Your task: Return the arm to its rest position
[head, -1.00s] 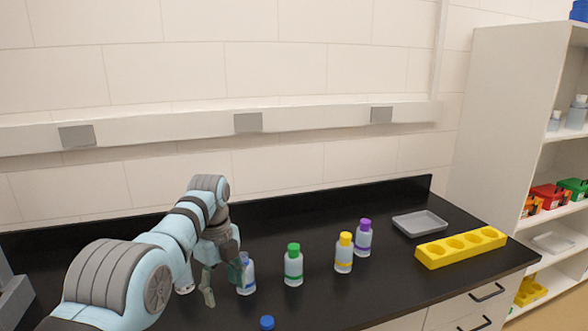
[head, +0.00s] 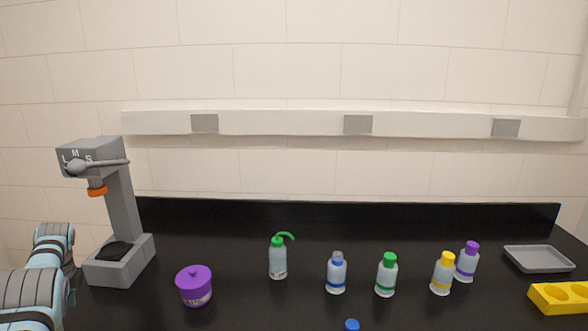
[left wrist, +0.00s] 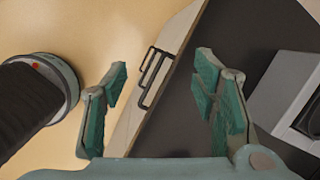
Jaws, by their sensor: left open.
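My left arm shows at the far left of the head view, drawn back beside the bench; its gripper is out of that view. In the left wrist view my left gripper (left wrist: 160,100) is open, its teal fingers wide apart with nothing between them. Beyond the fingers are the bench's front edge, a drawer front with a dark handle (left wrist: 152,76) and the floor. My right gripper is in neither view.
On the black bench (head: 240,235) stand a grey press-like device (head: 122,215), a purple jar (head: 195,287), a green-spouted bottle (head: 278,258) and several capped bottles. A grey tray (head: 540,258) and a yellow rack (head: 560,298) are at the right. A blue cap (head: 352,325) shows at the bottom edge.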

